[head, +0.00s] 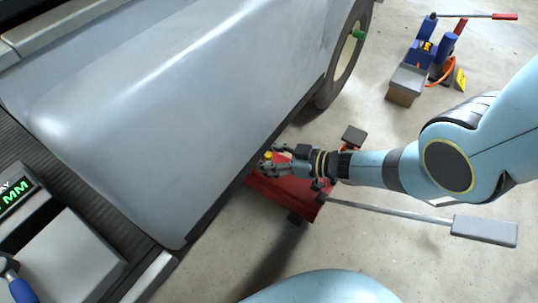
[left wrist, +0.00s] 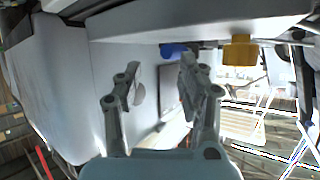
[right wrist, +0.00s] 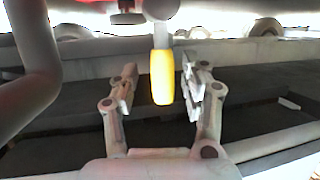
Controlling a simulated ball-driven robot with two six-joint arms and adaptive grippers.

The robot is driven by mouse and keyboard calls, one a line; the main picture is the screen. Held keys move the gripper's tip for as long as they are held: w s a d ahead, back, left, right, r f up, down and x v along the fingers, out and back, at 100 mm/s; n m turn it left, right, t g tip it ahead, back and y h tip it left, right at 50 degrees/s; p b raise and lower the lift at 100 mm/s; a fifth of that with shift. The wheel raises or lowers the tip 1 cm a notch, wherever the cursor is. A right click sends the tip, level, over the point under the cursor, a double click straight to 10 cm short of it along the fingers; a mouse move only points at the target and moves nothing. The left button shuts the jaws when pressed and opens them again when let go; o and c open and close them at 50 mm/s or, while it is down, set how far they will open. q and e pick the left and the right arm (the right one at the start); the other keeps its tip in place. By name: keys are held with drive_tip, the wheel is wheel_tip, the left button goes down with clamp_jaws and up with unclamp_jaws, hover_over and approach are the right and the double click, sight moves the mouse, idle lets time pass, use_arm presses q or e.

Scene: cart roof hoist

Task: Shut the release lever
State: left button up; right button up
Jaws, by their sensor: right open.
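A red floor jack (head: 287,192) stands on the floor by the lower edge of the grey cart body. A small yellow piece (head: 268,156) shows at the jack, beside my right gripper (head: 268,160). In the right wrist view a yellow lever grip (right wrist: 162,78) hangs from a grey end, upright between the two fingers of my right gripper (right wrist: 160,92). The fingers are open, with a gap on both sides of the grip. My left gripper (left wrist: 158,82) is open and empty in the left wrist view, and is out of the head view.
The jack's long handle with a grey grip (head: 485,230) reaches right, below my right arm. The grey body panel (head: 170,100) overhangs close to my right gripper. A wheel (head: 347,55) and a blue jack (head: 432,45) are farther back.

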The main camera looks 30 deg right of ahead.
drive_tip(key=shift+s+d+r, duration=0.1)
drive_tip(key=shift+s+d, duration=0.25)
drive_tip(key=shift+s, duration=0.15)
drive_tip(key=v, duration=1)
drive_tip(key=shift+s+d+r, duration=0.25)
